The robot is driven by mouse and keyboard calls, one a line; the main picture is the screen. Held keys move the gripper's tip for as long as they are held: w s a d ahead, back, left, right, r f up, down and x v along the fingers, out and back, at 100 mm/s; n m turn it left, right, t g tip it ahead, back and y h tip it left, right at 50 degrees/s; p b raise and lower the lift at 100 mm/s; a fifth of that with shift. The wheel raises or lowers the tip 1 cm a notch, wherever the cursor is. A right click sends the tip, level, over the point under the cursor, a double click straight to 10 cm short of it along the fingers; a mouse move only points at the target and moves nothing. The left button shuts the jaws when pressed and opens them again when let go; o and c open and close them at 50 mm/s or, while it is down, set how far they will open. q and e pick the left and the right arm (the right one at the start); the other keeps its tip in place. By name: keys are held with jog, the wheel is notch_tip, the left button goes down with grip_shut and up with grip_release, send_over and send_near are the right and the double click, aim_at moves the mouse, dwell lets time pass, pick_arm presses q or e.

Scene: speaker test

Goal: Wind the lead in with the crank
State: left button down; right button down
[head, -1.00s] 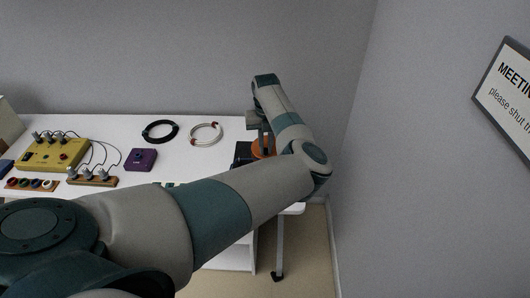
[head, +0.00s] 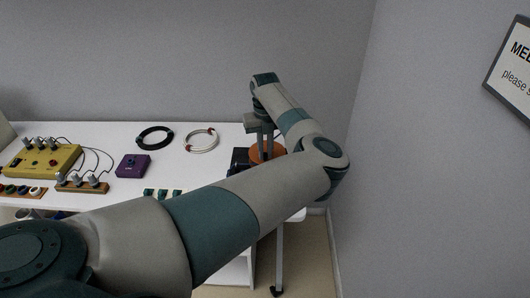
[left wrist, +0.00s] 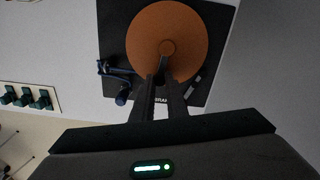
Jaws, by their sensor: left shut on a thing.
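The reel is an orange disc (left wrist: 150,28) with a small round hub, lying flat on a black base (left wrist: 112,22). In the head view the orange disc (head: 275,152) shows at the table's right end, partly behind my left arm. My left gripper (left wrist: 164,72) points down over the disc, its fingertips close together just below the hub in the left wrist view. It is shut on what I take to be the crank, which the fingers mostly hide. A dark blue piece, perhaps the lead (left wrist: 121,96), lies at the base's left side. My right gripper is out of view.
On the white table (head: 215,165) are a yellow box (head: 38,160) with knobs, a purple box (head: 132,165), a black cable coil (head: 154,138), a white coil (head: 201,139) and small green blocks (head: 163,194). A wall stands close on the right.

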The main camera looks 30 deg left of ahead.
pick_arm(q)
jog(key=shift+w+a+r, duration=0.1)
jog(key=shift+r, duration=0.05)
jog(key=c, duration=1.7)
grip_release()
jog(key=shift+c, duration=0.2)
